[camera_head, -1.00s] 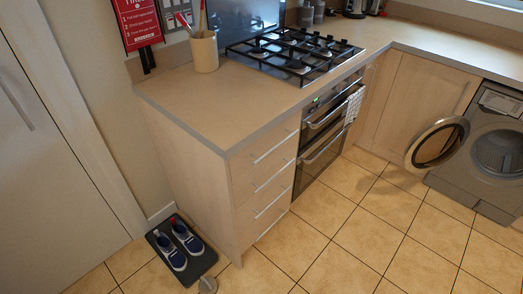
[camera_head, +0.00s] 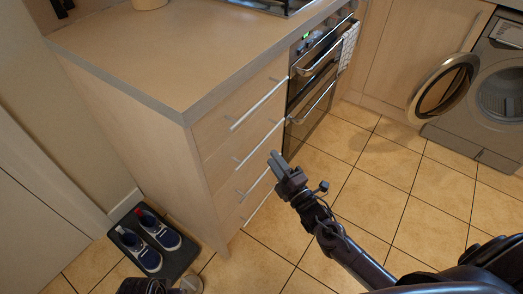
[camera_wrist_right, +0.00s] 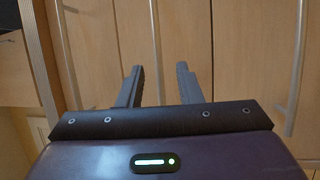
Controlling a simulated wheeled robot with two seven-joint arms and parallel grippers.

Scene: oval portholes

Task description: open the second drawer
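The drawer stack at the counter's end has several pale wood fronts with bar handles. The second drawer (camera_head: 225,164) is below the top one and looks closed; its handle (camera_head: 258,146) is a slim metal bar. My right gripper (camera_head: 275,160) is in front of the stack, close to the right end of the second handle. In the right wrist view the two fingers (camera_wrist_right: 158,84) are apart, with one bar handle (camera_wrist_right: 154,40) showing upright between them; I cannot tell touching. A dark part at the bottom edge of the head view may be my left gripper (camera_head: 147,286).
An oven (camera_head: 312,88) with a hanging towel (camera_head: 348,46) is right of the drawers. An open washing machine (camera_head: 490,105) stands at the far right. Shoes (camera_head: 160,238) lie on a dark mat by the cabinet's left side. The tiled floor before the drawers is clear.

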